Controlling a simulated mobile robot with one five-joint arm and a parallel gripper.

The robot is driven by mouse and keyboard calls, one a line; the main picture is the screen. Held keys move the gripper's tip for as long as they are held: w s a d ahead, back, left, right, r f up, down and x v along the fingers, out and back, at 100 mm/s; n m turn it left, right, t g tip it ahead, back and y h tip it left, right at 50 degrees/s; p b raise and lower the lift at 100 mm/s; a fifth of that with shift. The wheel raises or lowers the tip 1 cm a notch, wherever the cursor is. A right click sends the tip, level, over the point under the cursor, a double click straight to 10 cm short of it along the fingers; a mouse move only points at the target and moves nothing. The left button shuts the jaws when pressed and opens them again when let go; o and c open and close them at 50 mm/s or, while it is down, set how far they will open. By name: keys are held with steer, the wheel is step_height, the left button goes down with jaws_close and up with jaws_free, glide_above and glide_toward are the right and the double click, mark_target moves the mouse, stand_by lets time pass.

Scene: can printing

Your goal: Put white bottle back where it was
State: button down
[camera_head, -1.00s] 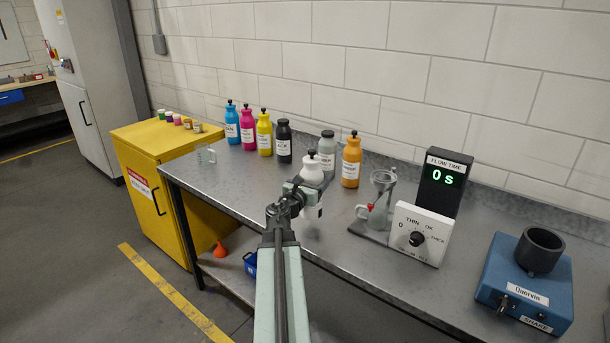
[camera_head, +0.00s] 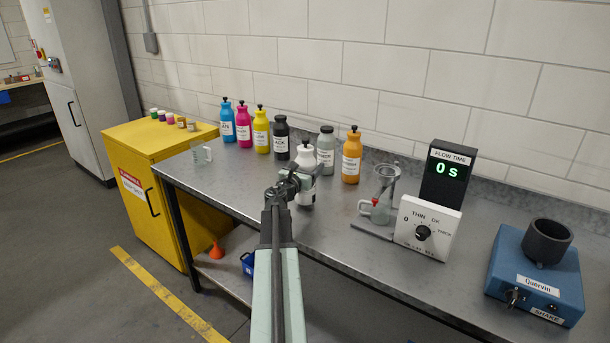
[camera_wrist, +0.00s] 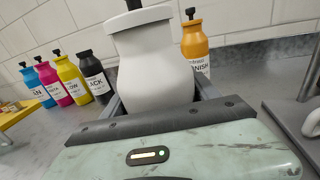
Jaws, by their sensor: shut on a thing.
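My gripper (camera_head: 296,184) is shut on the white bottle (camera_head: 306,157), which it holds upright over the front part of the metal bench (camera_head: 400,276). The white bottle has a black cap and a label partly covered by my gripper. It fills the middle of the wrist view (camera_wrist: 155,65) between the jaws. I cannot tell whether its base touches the bench. Behind it stand the black bottle (camera_head: 280,142), to its left, and the grey bottle (camera_head: 326,146) and orange bottle (camera_head: 351,160), to its right.
The yellow bottle (camera_head: 261,134), magenta bottle (camera_head: 243,126) and cyan bottle (camera_head: 227,124) continue the row leftward. A flow cup stand (camera_head: 378,208), dial box (camera_head: 425,232) and blue shaker (camera_head: 535,275) stand to the right.

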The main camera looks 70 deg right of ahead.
steer(key=shift+w+a+f+b, duration=0.1)
steer(key=shift+w+f+b, duration=0.1)
steer(key=shift+f, duration=0.25)
steer(key=shift+w+a+f+b, duration=0.1)
steer(key=shift+w+f, duration=0.05)
steer(key=shift+f, duration=0.3)
steer(key=shift+c, duration=1)
jaws_free()
steer(key=shift+s, duration=0.15)
steer(key=a, duration=1.2)
steer(key=shift+w+r, duration=0.15)
steer(key=shift+w, duration=0.15)
